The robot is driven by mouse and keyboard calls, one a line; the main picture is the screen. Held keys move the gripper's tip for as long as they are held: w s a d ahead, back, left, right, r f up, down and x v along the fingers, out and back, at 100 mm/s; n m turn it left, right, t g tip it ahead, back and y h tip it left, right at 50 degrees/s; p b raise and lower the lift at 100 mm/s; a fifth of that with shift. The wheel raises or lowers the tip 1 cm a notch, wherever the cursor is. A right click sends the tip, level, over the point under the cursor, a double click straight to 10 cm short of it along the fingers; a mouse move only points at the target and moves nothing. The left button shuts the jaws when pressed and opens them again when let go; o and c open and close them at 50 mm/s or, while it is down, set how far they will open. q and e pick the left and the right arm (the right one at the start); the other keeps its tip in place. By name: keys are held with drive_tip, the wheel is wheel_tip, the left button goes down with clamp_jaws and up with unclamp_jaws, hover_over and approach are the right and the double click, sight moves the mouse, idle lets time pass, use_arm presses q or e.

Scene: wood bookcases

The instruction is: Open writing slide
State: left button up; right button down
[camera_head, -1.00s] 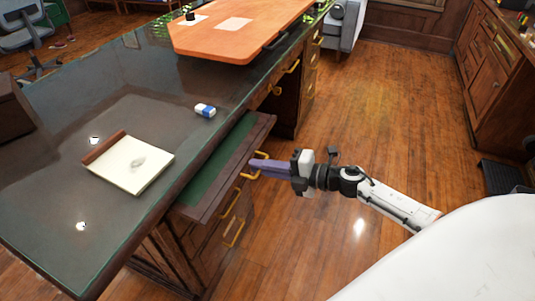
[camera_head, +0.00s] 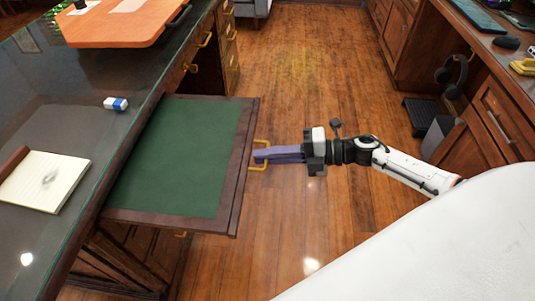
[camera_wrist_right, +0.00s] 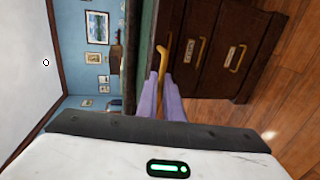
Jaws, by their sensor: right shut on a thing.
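The writing slide (camera_head: 180,155) is a dark wood board with a green inlay. In the head view it is pulled far out of the desk's side, just below the glassy desk top (camera_head: 75,95). A brass handle (camera_head: 258,164) sits on its outer edge. My right gripper (camera_head: 262,156), with purple fingers, is shut on this handle. In the right wrist view the fingers (camera_wrist_right: 165,95) are at a brass handle, and the exact grip is partly hidden. My left gripper is in neither view.
A notepad (camera_head: 45,180) and a blue-white eraser (camera_head: 115,104) lie on the desk top. An orange board (camera_head: 125,25) is at its far end. A cabinet (camera_head: 490,120) stands at the right. The wood floor (camera_head: 315,75) between is clear.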

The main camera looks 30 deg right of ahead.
drive_tip(key=c, duration=2.2)
unclamp_jaws()
drive_tip(key=shift+d, duration=0.2)
drive_tip(key=v, duration=1)
drive_tip(key=shift+s, duration=0.15)
